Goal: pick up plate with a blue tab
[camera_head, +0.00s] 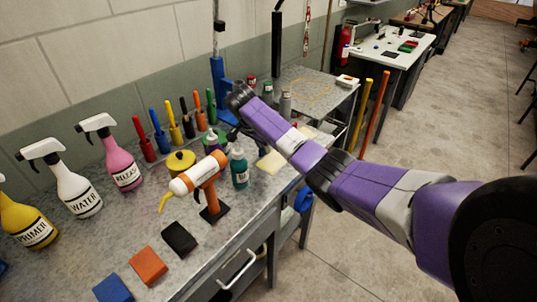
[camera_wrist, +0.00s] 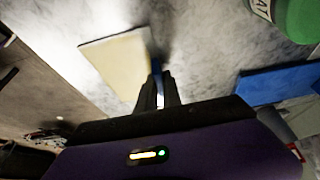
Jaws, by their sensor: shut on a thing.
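A cream plate (camera_wrist: 115,60) with a small blue tab (camera_wrist: 156,67) at its right edge shows in the wrist view, over the grey worktop. My gripper (camera_wrist: 158,88) is shut on the blue tab, with the plate to its upper left. I cannot tell whether the plate rests on the worktop or is slightly raised. In the head view a cream plate (camera_head: 271,162) is near the bench's front edge, right of a teal bottle. There my gripper's fingertips are hard to make out among the dark parts below the wrist.
The teal bottle (camera_head: 239,167) stands close by; its green side shows in the wrist view (camera_wrist: 296,18). A white-and-orange tool (camera_head: 202,177) stands on the grey bench. Spray bottles, coloured-handled tools and a blue post (camera_head: 219,85) line the back.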

